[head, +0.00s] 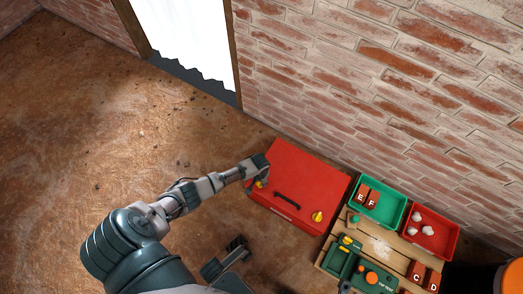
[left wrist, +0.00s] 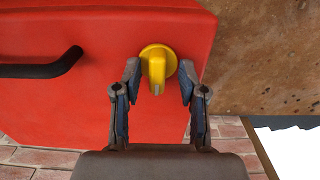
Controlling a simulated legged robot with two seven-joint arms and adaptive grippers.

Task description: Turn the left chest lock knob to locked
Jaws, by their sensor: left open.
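The red chest (head: 290,185) lies by the brick wall, with a black handle (head: 287,200) on its face. Its left lock knob (left wrist: 157,62) is yellow; in the left wrist view its grip bar points down the picture, toward my gripper. My left gripper (left wrist: 159,80) is open, one finger on each side of the bar, with small gaps showing. In the head view the left gripper (head: 259,172) is at the chest's left end and partly hides this knob (head: 262,184). The right yellow knob (head: 317,216) is clear. A dark gripper-like part of mine (head: 228,258) shows low in the head view; its jaws are unclear.
Right of the chest are a green bin (head: 380,203) with red blocks marked E and F, a red bin (head: 432,232) with pale lumps, and a wooden board (head: 380,247) with green parts. The brown floor (head: 80,130) at left is clear.

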